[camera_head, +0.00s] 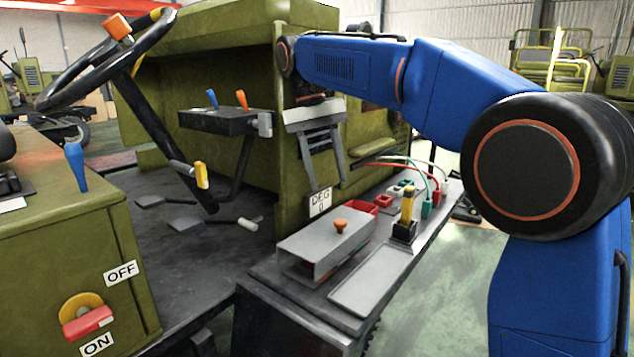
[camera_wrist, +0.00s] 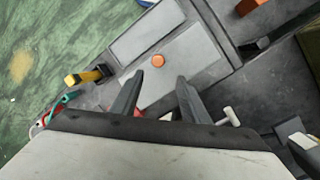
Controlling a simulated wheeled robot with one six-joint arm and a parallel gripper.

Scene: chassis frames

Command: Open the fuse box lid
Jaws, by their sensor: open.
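The fuse box (camera_head: 308,268) is a low box on the dark side ledge, with a grey lid (camera_head: 315,243) lying over it. Some red shows under the lid's edge. A round orange knob (camera_head: 340,226) stands on top of the lid. My gripper (camera_head: 325,180) hangs above and behind the box, fingers pointing down, open and empty. In the wrist view, the lid (camera_wrist: 195,68) and the knob (camera_wrist: 158,61) lie beyond the gap between the open fingertips (camera_wrist: 158,80). The knob looks apart from both fingers.
A flat grey panel (camera_head: 372,282) lies beside the box. A yellow-and-black switch (camera_head: 406,215), red and green cables (camera_head: 427,190) and small sockets stand farther along the ledge. A green vehicle body rises behind. The steering wheel (camera_head: 110,55) and levers are at left.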

